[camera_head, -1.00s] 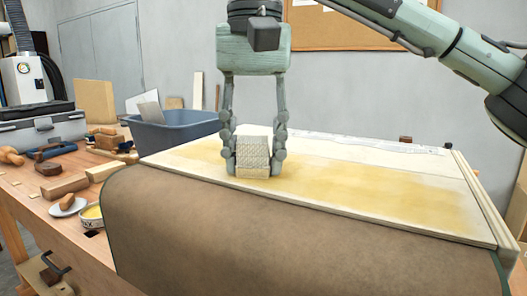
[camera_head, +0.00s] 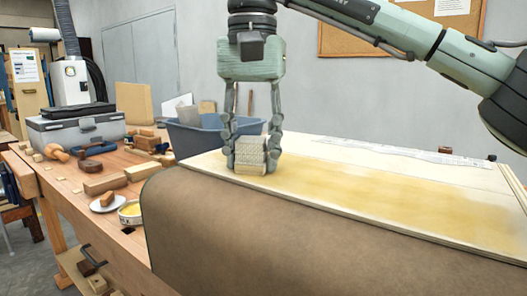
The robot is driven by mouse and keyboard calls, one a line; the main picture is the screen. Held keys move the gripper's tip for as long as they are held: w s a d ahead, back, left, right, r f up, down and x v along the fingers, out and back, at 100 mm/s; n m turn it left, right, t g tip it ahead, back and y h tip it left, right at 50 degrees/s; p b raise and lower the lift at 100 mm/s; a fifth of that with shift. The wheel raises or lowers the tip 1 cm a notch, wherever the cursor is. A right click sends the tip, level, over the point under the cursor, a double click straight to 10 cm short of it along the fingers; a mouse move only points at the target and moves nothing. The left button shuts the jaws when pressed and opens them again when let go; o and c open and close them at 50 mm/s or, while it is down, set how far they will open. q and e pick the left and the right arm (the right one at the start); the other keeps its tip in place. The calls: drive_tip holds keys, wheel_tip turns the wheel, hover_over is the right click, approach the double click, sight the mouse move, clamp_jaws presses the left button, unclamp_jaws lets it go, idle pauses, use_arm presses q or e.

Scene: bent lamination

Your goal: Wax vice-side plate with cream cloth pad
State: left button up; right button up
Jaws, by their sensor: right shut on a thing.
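The cream cloth pad (camera_head: 250,153) has a woven, textured face and a plain pale lower part. My right gripper (camera_head: 250,158) points down and is shut on it, a finger on each side. The pad sits on the pale plate (camera_head: 400,192), near its left end, and seems to touch it. A yellowish film covers much of the plate's front part; its back strip is paler. The film right under the pad is hidden. An open tin of yellow wax (camera_head: 131,210) stands on the bench to the left. My left gripper is not in view.
A brown sheet (camera_head: 270,235) curves down in front of the plate. A blue bin (camera_head: 195,138) stands behind its left end. The wooden bench (camera_head: 75,190) holds a white dish (camera_head: 108,204), wood blocks, hand tools and a grey case (camera_head: 75,127).

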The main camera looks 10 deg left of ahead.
sight(218, 162)
drive_tip(key=shift+w+a, duration=0.5)
drive_tip(key=shift+a, duration=0.55)
drive_tip(key=shift+w+a, duration=0.5)
drive_tip(key=shift+a, duration=0.55)
drive_tip(key=shift+w+a, duration=0.5)
drive_tip(key=shift+a, duration=0.55)
drive_tip(key=shift+r, duration=3.05)
